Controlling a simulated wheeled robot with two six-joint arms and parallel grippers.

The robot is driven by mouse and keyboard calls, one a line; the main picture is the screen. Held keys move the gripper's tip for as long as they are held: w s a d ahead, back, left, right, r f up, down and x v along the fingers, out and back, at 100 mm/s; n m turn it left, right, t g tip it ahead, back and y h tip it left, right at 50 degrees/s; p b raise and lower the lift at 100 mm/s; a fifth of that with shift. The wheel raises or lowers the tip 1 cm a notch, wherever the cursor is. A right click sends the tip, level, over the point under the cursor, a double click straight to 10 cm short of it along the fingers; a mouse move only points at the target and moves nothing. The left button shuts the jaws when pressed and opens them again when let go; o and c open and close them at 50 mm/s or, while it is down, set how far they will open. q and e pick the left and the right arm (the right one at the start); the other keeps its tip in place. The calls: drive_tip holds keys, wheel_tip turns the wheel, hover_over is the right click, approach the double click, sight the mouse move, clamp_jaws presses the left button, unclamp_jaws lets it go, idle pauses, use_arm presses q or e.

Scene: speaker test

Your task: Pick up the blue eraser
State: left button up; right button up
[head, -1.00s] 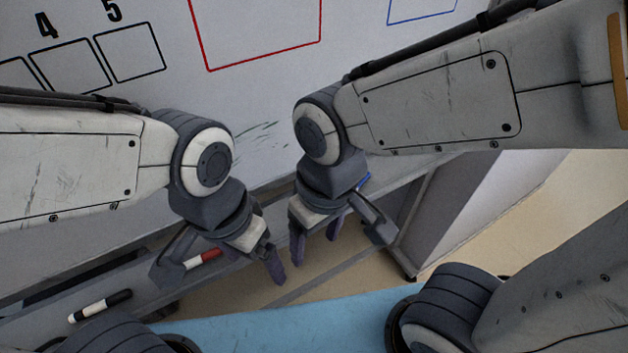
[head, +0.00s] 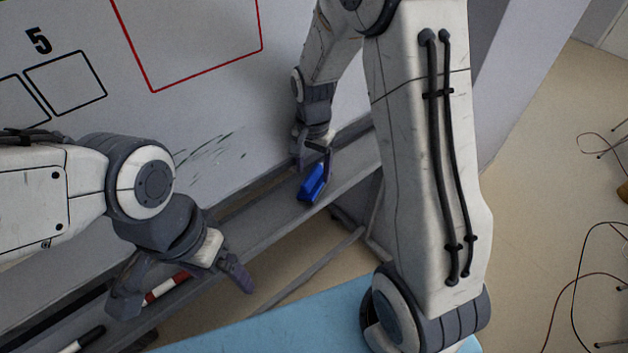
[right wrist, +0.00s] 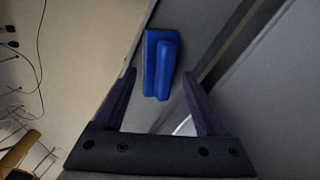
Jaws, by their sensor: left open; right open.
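The blue eraser (head: 312,184) lies on the tray ledge (head: 262,222) below the whiteboard in the head view. In the right wrist view the eraser (right wrist: 159,66) lies ahead of and between the two fingers, with a raised grip along it. My right gripper (head: 313,165) is at the eraser, its fingers open; the right wrist view shows the open fingers (right wrist: 162,105) apart with nothing held. My left gripper (head: 185,290) is open and empty over the left part of the ledge, near a red and white marker (head: 167,289).
A black and white marker (head: 82,340) lies on the ledge at the lower left. The whiteboard (head: 240,110) rises behind the ledge. A blue surface (head: 290,318) is in front. Cables (head: 580,270) lie on the floor at the right.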

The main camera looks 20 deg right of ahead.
sight(315, 178)
drive_tip(key=f, duration=0.1)
drive_tip(key=f+p, duration=0.1)
drive_tip(key=f, duration=0.2)
drive_tip(key=shift+w+d+p, duration=0.1)
drive_tip(key=shift+d+p, duration=0.2)
drive_tip(key=shift+p, duration=0.05)
drive_tip(key=shift+f, duration=0.65)
drive_tip(key=c, duration=1)
drive_tip(key=shift+r, duration=0.1)
